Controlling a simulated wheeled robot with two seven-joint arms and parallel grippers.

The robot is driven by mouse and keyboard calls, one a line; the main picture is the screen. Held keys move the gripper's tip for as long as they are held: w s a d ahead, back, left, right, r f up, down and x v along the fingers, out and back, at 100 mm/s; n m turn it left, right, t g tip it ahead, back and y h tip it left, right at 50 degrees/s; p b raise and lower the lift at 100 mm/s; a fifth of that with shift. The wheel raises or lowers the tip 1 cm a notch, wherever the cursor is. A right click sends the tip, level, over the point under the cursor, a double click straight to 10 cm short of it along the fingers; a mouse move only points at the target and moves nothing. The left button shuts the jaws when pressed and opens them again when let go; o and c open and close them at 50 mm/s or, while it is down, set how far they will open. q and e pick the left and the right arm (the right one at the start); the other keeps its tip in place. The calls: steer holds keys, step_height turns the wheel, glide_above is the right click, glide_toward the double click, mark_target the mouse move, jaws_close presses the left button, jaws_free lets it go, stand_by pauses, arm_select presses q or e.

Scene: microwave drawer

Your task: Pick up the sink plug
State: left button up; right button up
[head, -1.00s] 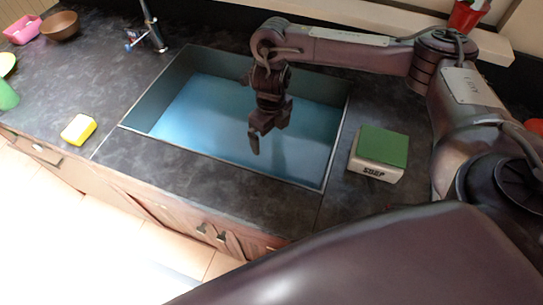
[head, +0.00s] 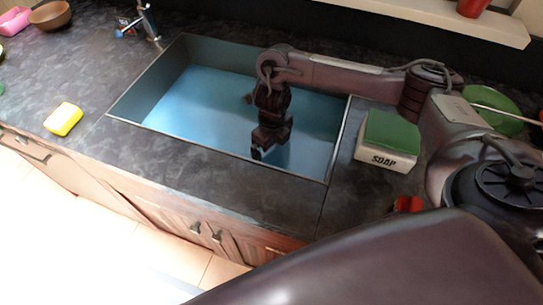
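My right gripper (head: 262,148) points down into the blue-bottomed sink (head: 190,105), near its front wall. The fingers are dark and seen edge-on, so I cannot tell if they are open or hold anything. I cannot make out a sink plug clearly. A small dark shape (head: 248,98) shows beside my wrist over the sink, and I cannot tell whether it is the plug or part of my arm. My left gripper is not in view.
A soap box (head: 387,158) with a green top (head: 392,132) stands right of the sink. A yellow sponge (head: 63,119) lies on the left counter. The tap (head: 149,22) is behind the sink; a brown bowl (head: 51,16) is at the back left. The front counter strip is clear.

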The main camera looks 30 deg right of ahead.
steer(key=shift+a+f, duration=0.1)
steer(key=shift+f, duration=0.75)
steer(key=shift+c, duration=0.4)
steer(key=c, duration=0.9)
steer(key=shift+o, duration=0.2)
steer(key=shift+r, duration=0.2)
